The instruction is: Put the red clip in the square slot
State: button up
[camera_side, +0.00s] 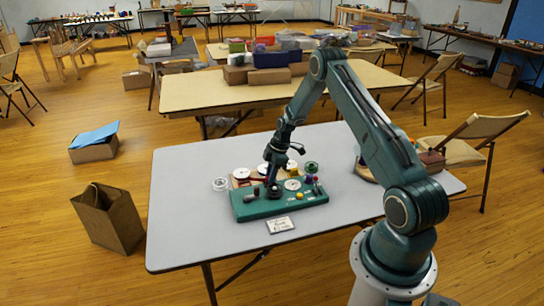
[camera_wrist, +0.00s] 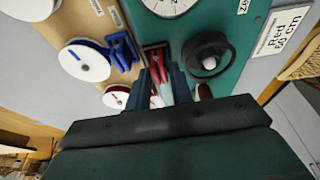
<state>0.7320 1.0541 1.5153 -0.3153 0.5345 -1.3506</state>
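The green board (camera_side: 262,207) lies on the grey table, and it also shows in the wrist view (camera_wrist: 240,62). My gripper (camera_side: 272,186) points down, low over its back left part. In the wrist view my gripper (camera_wrist: 165,72) has its two fingers close together near the board's edge. A small red patch (camera_wrist: 154,95) and a pale strip show around the fingers. I cannot tell whether the red patch is the red clip or whether it is gripped. A dark squarish frame (camera_wrist: 154,46) lies just past the fingertips; I cannot tell if it is the square slot.
A blue clip (camera_wrist: 122,48) stands beside a white spool with a blue mark (camera_wrist: 84,60). A white spool with a red mark (camera_wrist: 115,97) is near the fingers. A black ring (camera_wrist: 207,55) and white dial stand on the board. The table's front left (camera_side: 190,235) is clear.

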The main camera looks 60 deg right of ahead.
jog(key=shift+r, duration=0.15)
jog(key=v, duration=1.2)
dwell(0.7)
